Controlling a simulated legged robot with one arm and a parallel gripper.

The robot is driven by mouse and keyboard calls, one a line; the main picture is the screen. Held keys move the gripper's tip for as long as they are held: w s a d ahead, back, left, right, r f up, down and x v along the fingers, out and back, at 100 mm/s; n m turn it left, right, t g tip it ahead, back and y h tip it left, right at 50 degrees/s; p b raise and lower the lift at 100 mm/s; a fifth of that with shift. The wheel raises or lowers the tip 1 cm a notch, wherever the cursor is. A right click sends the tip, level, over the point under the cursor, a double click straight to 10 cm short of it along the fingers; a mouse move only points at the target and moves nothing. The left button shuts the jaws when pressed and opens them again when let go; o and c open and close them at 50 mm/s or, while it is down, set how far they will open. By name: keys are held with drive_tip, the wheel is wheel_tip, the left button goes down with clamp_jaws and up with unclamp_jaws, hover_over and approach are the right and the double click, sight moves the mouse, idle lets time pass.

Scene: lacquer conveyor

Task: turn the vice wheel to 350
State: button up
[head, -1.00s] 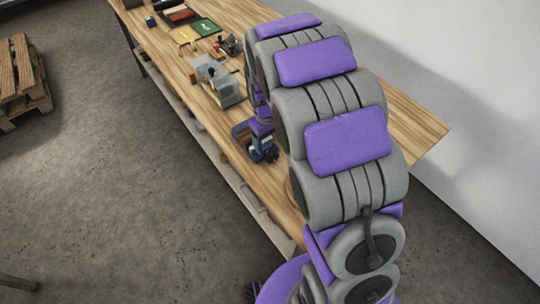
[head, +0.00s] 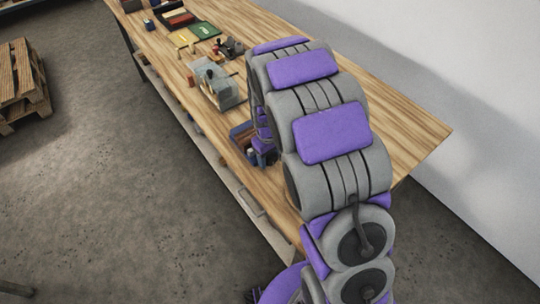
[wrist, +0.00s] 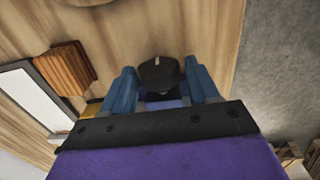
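In the wrist view, the two blue fingers of my gripper (wrist: 162,88) stand apart, one on each side of a dark rounded piece (wrist: 159,72). It may be the vice wheel, but its full shape and any scale or number are not visible. I cannot tell whether the fingers touch it. In the head view, my gripper (head: 262,157) is low over the near edge of the bench, beside a blue piece (head: 240,134) that may be the vice. My arm hides much of that spot.
The wooden bench (head: 400,125) also holds a grey device with a clear cover (head: 225,90), a small dark device (head: 230,47), a green board (head: 204,30) and trays. In the wrist view, an orange-brown block (wrist: 66,68) and a white framed panel (wrist: 32,105) lie left. A pallet (head: 20,75) stands on the floor.

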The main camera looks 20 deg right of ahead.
drive_tip(key=shift+d, duration=0.15)
drive_tip(key=c, duration=0.8)
drive_tip(key=shift+r+y+p, duration=0.1)
drive_tip(key=shift+y+p, duration=0.2)
drive_tip(key=shift+p, duration=0.1)
drive_tip(key=shift+w+g+y+p, duration=0.1)
drive_tip(key=shift+g+y+p, duration=0.2)
drive_tip(key=shift+y+p, duration=0.2)
drive_tip(key=shift+o, duration=0.2)
drive_tip(key=shift+w+d+g+y+p, duration=0.1)
drive_tip(key=shift+d+g+y+p, duration=0.15)
drive_tip(key=shift+y+p, duration=0.55)
drive_tip(key=y, duration=0.1)
drive_tip(key=g+y, duration=0.1)
drive_tip(key=y, duration=0.1)
drive_tip(key=shift+w+d+f+g+y+b, duration=0.1)
drive_tip(key=shift+d+f+g+y+b, duration=0.2)
drive_tip(key=shift+f+g+y+b, duration=0.1)
drive_tip(key=shift+g+y+b, duration=0.25)
drive_tip(key=shift+y+b, duration=0.3)
drive_tip(key=shift+y, duration=0.35)
drive_tip(key=shift+d, duration=0.1)
